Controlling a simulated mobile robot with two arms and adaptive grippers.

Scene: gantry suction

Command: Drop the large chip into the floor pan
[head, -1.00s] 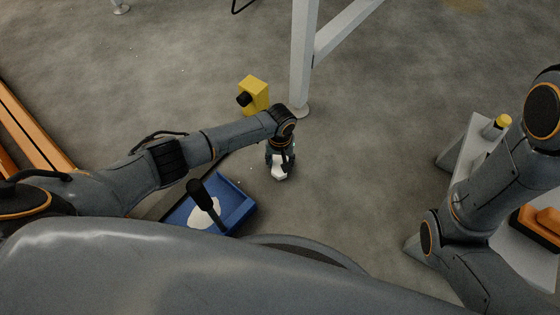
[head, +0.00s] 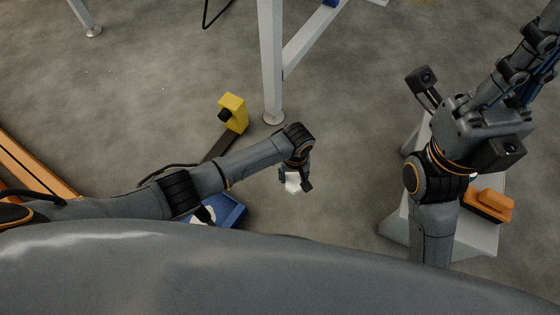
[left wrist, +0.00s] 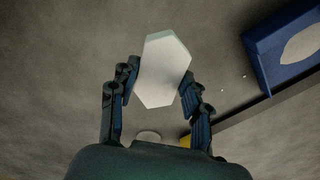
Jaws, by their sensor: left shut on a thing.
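The large chip (head: 293,184) is a pale, flat, angular piece, held in the air above the concrete floor. My left gripper (head: 296,186) is shut on it; in the left wrist view the chip (left wrist: 162,72) sits between both fingers. The blue floor pan (head: 228,214) lies to the left of and below the gripper in the head view, partly hidden by my arm and body. The pan also shows at the upper right of the left wrist view (left wrist: 262,48), apart from the chip, with a pale patch inside. My right gripper (head: 525,65) is raised at the upper right.
A yellow block with a black knob (head: 235,112) stands beyond the pan, beside a dark bar. A white frame leg (head: 271,70) rises behind my left gripper. Orange beams (head: 35,170) lie at left. A grey stand (head: 478,235) with an orange item (head: 488,204) is at right.

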